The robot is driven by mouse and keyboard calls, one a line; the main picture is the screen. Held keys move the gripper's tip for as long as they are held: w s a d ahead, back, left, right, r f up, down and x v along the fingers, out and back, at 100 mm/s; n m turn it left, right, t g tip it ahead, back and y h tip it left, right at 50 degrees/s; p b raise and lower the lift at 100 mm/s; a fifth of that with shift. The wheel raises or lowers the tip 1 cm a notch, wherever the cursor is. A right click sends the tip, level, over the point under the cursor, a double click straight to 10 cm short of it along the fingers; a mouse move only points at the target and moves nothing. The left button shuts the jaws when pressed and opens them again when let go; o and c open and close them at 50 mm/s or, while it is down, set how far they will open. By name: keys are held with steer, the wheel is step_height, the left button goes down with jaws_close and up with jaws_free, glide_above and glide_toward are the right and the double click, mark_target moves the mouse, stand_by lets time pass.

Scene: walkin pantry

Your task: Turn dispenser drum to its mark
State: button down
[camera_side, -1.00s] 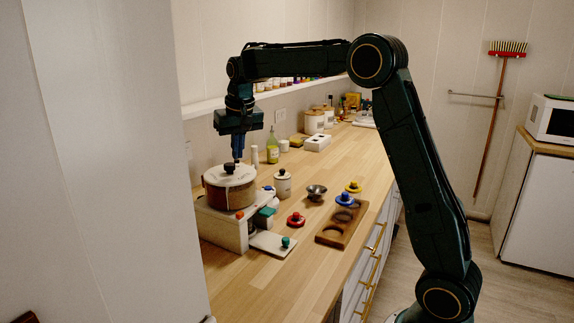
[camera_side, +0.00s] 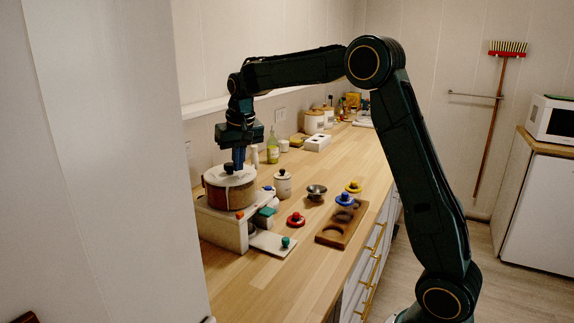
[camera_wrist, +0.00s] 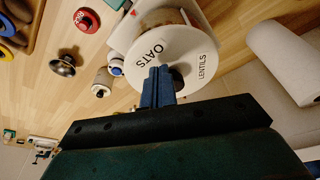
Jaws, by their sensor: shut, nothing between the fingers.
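The dispenser drum (camera_side: 229,192) is a brown round drum with a white lid, on top of a white stand (camera_side: 222,226) at the counter's left. In the wrist view its white lid (camera_wrist: 197,52) reads OATS and LENTILS, with a dark knob partly hidden behind my fingers. A red mark (camera_wrist: 133,13) shows on the stand beside the lid; it looks orange in the side view (camera_side: 239,214). My gripper (camera_side: 238,167) points down over the lid, shut and empty, its fingertips (camera_wrist: 158,72) at or just above the lid beside the knob. I cannot tell whether they touch.
A green bottle (camera_side: 272,150) stands behind. The counter front is clear.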

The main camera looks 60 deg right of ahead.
steer(key=shift+w, duration=0.2)
stand_by(0.5)
steer(key=shift+w+a, duration=0.2)
steer(key=shift+a, duration=0.4)
steer(key=shift+w+a, duration=0.35)
steer(key=shift+w, duration=0.05)
stand_by(0.8)
steer(key=shift+s+a, duration=0.3)
steer(key=shift+a, duration=0.05)
steer(key=shift+r, duration=0.1)
steer(key=shift+w+d+v, duration=0.1)
steer(key=shift+w+v, duration=0.05)
steer(key=shift+v, duration=0.55)
steer(key=shift+w+d+v, duration=0.1)
steer(key=shift+w+v, duration=0.05)
steer(key=shift+v, duration=0.55)
steer(key=shift+w+d+v, duration=0.1)
steer(key=shift+w+v, duration=0.05)
steer(key=shift+v, duration=1.4)
steer(key=shift+w+d+r, duration=0.1)
steer(key=shift+d, duration=0.05)
